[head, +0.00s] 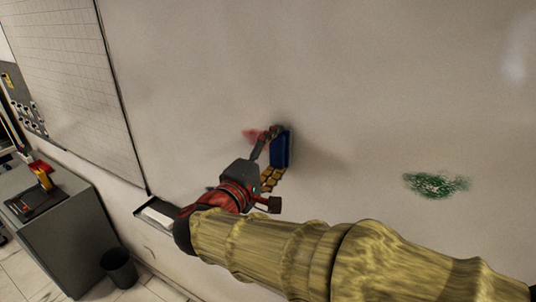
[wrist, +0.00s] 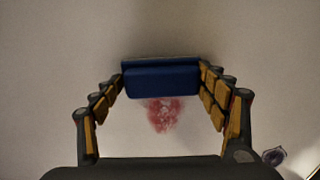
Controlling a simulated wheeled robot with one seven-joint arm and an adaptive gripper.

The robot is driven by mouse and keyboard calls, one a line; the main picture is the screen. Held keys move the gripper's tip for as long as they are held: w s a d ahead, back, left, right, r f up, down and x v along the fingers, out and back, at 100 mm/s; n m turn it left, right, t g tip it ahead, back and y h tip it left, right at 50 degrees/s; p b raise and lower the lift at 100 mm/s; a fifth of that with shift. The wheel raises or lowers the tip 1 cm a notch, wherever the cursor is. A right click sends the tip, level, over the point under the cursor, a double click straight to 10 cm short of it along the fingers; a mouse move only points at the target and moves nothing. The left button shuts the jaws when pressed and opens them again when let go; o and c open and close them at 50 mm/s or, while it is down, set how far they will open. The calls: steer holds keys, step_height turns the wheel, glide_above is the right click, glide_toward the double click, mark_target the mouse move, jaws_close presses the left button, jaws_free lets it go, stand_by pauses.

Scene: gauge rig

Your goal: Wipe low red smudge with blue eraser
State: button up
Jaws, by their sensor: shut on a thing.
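The blue eraser (head: 283,149) is at the whiteboard in the head view. My gripper (head: 271,158) is shut on it, with one finger on each side. In the wrist view the blue eraser (wrist: 162,82) spans between the fingertips of my gripper (wrist: 162,80), its face turned toward the board. The red smudge (wrist: 164,115) shows just below the eraser in the wrist view. In the head view the red smudge (head: 251,135) shows to the left of the eraser, partly hidden by a finger. I cannot tell for sure whether the eraser touches the board.
A green smudge (head: 436,185) is on the board (head: 380,80) to the right. A tray (head: 157,213) with a white item is at the lower left. A grey cabinet (head: 70,240) and a dark bin (head: 119,268) stand at far left. The upper board is clear.

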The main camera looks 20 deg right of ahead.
mark_target(241, 133)
steer(key=shift+s+d+b, duration=0.35)
steer(key=shift+s+d, duration=0.05)
steer(key=shift+s, duration=0.2)
steer(key=shift+b, duration=0.5)
steer(key=shift+w, duration=0.15)
steer(key=shift+w+a+b, duration=0.6)
steer(key=shift+w+a, duration=0.7)
steer(key=shift+w, duration=0.45)
steer(key=shift+w+a+b, duration=0.65)
steer(key=shift+w+a, duration=0.6)
steer(key=shift+w, duration=0.45)
steer(key=shift+w+a+b, duration=0.6)
steer(key=shift+w+a, duration=0.7)
steer(key=shift+w, duration=0.45)
steer(key=shift+w+a, duration=0.2)
steer(key=shift+w, duration=0.1)
steer(key=shift+r, duration=0.1)
